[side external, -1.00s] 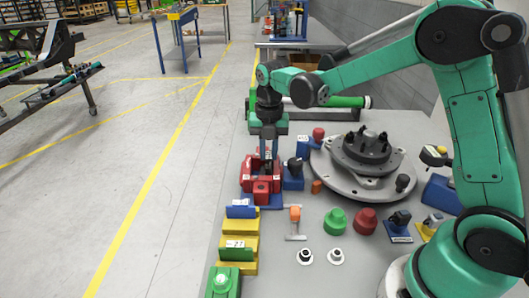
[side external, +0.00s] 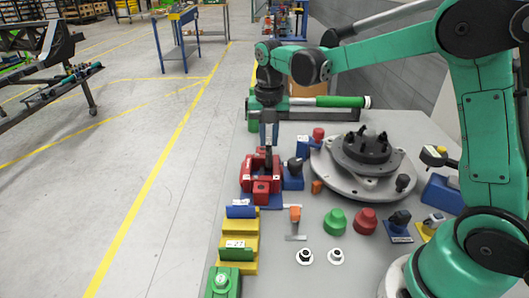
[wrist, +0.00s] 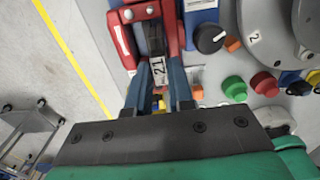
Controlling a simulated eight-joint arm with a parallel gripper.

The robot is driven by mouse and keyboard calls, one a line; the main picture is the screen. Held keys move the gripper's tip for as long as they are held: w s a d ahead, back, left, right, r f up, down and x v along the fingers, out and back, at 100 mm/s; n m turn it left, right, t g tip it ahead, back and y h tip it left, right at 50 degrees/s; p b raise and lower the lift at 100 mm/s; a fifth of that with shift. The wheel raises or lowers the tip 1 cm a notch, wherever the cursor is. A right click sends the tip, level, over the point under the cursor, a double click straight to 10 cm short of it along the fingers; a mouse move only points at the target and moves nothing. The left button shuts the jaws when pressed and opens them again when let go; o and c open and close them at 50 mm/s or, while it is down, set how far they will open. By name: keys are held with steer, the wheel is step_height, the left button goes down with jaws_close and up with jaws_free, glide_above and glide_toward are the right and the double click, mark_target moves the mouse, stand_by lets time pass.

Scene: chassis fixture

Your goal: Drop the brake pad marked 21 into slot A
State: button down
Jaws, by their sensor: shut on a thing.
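My gripper (side external: 268,138) points straight down over the red fixture (side external: 247,180). In the wrist view, its blue fingers (wrist: 159,76) are shut on a dark brake pad with a white label reading 21 (wrist: 157,70). In the side view, the dark pad (side external: 268,156) hangs below the fingertips, its lower end between the red fixture's walls. I cannot tell whether it touches the fixture. The red fixture also shows in the wrist view (wrist: 173,28). No label reading A is legible, so I cannot tell which opening is slot A.
A yellow stepped holder (side external: 251,250) with blue and green plates stands in front of the red fixture. A blue block with a black knob (side external: 293,178) is close on the right. A grey round hub (side external: 335,180) stands further right. Green (side external: 335,222) and red (side external: 365,222) knobs stand in front.

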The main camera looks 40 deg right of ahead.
mark_target(269, 158)
steer(key=shift+r, duration=0.25)
steer(key=shift+f, duration=0.1)
steer(key=shift+f, duration=1.45)
steer(key=shift+f, duration=0.8)
steer(key=shift+f, duration=0.75)
steer(key=c, duration=1.1)
jaws_free()
